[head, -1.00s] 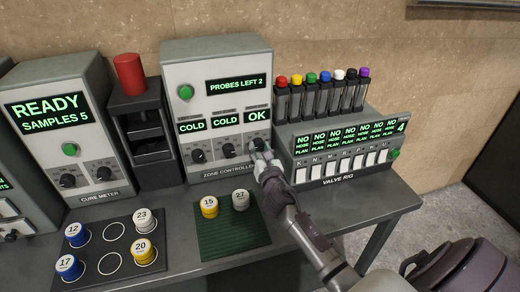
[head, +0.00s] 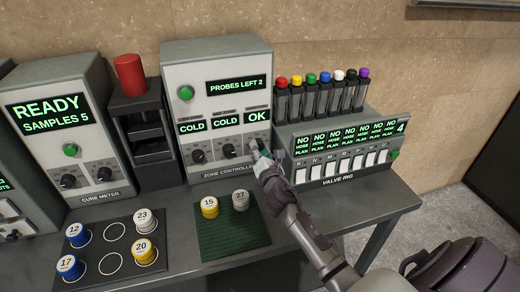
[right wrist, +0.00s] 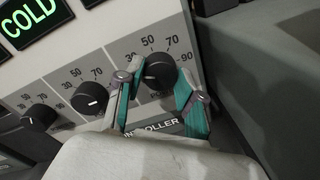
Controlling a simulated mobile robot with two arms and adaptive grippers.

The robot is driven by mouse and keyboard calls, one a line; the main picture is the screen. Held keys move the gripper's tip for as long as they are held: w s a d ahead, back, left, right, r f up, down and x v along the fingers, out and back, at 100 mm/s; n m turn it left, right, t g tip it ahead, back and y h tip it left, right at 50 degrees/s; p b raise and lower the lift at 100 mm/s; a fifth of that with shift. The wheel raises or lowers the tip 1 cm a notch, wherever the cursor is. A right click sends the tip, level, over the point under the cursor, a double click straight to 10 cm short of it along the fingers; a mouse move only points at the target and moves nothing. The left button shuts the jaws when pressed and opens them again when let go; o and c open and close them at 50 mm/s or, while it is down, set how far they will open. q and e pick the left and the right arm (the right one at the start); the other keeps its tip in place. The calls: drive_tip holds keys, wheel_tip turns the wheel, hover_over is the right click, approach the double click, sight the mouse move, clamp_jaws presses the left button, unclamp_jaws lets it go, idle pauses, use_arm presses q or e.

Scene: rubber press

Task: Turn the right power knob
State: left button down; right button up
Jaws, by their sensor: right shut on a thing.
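The zone controller (head: 175,70) is a grey box with three dark knobs in a row under displays reading COLD, COLD and OK. My right gripper (head: 262,157) is at its rightmost knob, under the OK display, and hides most of that knob in the head view. In the right wrist view the rightmost knob (right wrist: 160,68) sits between the teal-padded fingers of my right gripper (right wrist: 157,88), which is shut on it. The middle knob (right wrist: 90,98) and left knob (right wrist: 39,117) are free. My left gripper is not in view.
The valve rig (head: 330,150) with colored-cap tubes stands close on the right. The green mat (head: 230,242) with two numbered cylinders lies in front. The cure meter (head: 75,100) and a dark stand with a red cylinder (head: 129,75) are at the left.

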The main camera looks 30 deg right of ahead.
drive_tip(key=shift+m, duration=1.6)
drive_tip(key=o, duration=1.1)
drive_tip(key=shift+o, duration=0.2)
drive_tip(key=shift+s, duration=0.1)
drive_tip(key=v, duration=1.2)
drive_tip(key=shift+d+r, duration=0.1)
